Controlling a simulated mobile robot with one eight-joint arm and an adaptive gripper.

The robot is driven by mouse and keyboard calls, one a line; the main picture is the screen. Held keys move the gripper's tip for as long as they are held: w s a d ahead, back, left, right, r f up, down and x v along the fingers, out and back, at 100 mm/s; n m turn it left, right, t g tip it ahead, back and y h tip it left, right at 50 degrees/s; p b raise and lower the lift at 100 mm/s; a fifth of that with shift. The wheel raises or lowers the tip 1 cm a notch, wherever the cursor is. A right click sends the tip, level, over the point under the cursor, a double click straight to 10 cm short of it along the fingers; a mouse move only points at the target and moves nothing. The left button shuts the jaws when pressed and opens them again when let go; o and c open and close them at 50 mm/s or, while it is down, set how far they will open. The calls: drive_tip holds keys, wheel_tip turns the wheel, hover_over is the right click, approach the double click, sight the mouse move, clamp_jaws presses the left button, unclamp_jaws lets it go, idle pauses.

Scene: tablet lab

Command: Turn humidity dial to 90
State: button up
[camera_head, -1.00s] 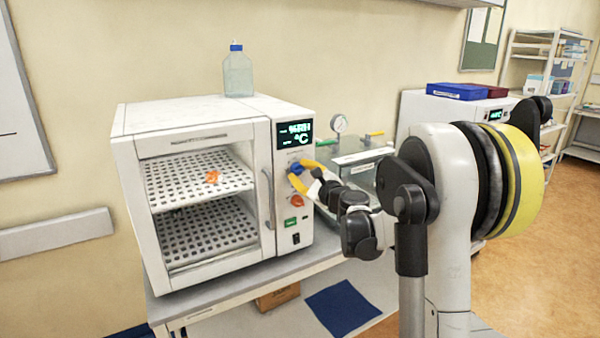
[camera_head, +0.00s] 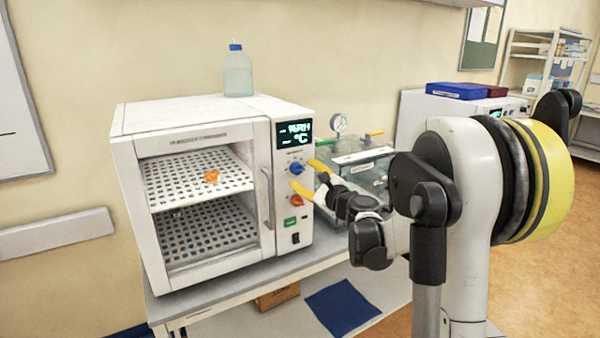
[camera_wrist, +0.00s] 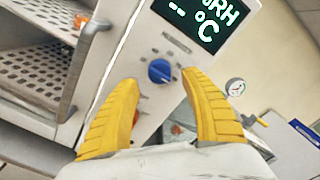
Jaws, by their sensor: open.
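The blue dial (camera_head: 297,167) is on the control panel of the white chamber (camera_head: 205,118), below its display (camera_head: 294,133). The display shows %RH and °C with dashes. An orange dial (camera_head: 296,200) sits lower on the panel. In the wrist view the blue dial (camera_wrist: 160,71) lies ahead of and between the yellow fingertips, not held. My gripper (camera_head: 306,175) is open and empty, in front of the panel; it also shows in the wrist view (camera_wrist: 160,82). The orange dial is mostly hidden there. I cannot read the blue dial's setting.
The chamber's door handle (camera_head: 267,198) is left of the panel. A glass box with a pressure gauge (camera_head: 339,122) stands close at right. A bottle (camera_head: 237,75) is on top. Floor at right is open.

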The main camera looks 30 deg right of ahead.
drive_tip(key=s, duration=0.9)
drive_tip(key=shift+d, duration=0.15)
drive_tip(key=s+a+f+n+g+y, duration=0.1)
drive_tip(key=s+a+f+n+g, duration=0.15)
drive_tip(key=a+n, duration=0.35)
drive_tip(key=s+a+f+n+g+y+b, duration=0.15)
drive_tip(key=s+a+n, duration=0.25)
drive_tip(key=a, duration=0.4)
drive_tip(key=s+a+f+n+g+y, duration=0.1)
drive_tip(key=s+a+n+g, duration=0.15)
drive_tip(key=a+n, duration=0.35)
drive_tip(key=s+f+n+g+h, duration=0.1)
drive_tip(key=s+f+n, duration=0.1)
drive_tip(key=s, duration=0.4)
drive_tip(key=s+a+f+n+g+h, duration=0.1)
drive_tip(key=s+f+n+g, duration=0.1)
drive_tip(key=s+n, duration=0.3)
drive_tip(key=s+a+f+n+g+h+b, duration=0.1)
drive_tip(key=s+f+n+h, duration=0.1)
drive_tip(key=s, duration=0.5)
wheel_tip(320, 180, down, 2)
drive_tip(key=shift+a+f+n, duration=0.1)
drive_tip(key=shift+a+n, duration=0.05)
drive_tip(key=shift+n, duration=0.75)
drive_tip(key=shift+c, duration=0.2)
